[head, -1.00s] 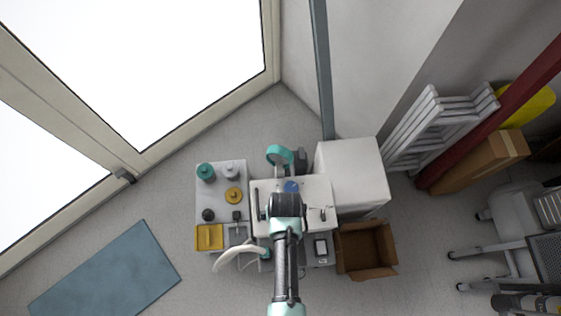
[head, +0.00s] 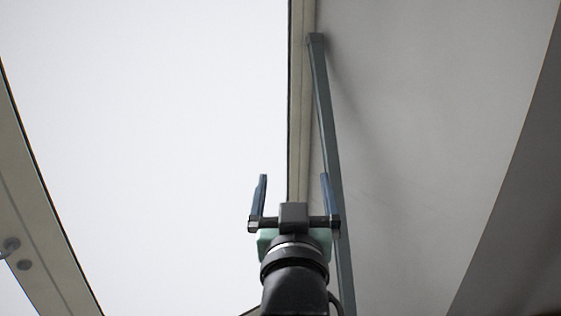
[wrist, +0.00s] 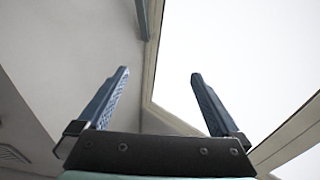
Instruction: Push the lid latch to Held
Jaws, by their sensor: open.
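My gripper (head: 294,182) is open and empty in the head view, its two blue fingers spread wide and pointing up the picture. Its open fingers also show in the wrist view (wrist: 157,78), with nothing between them. The lid latch and the compressor are not in either view now.
A bright window (head: 150,120) fills much of the head view's left side, with a pale frame (head: 300,110) along its edge. A grey-blue post (head: 328,130) stands by the grey wall (head: 430,120). The wrist view shows the window (wrist: 240,50) and wall (wrist: 70,50). Nothing visibly touches my gripper.

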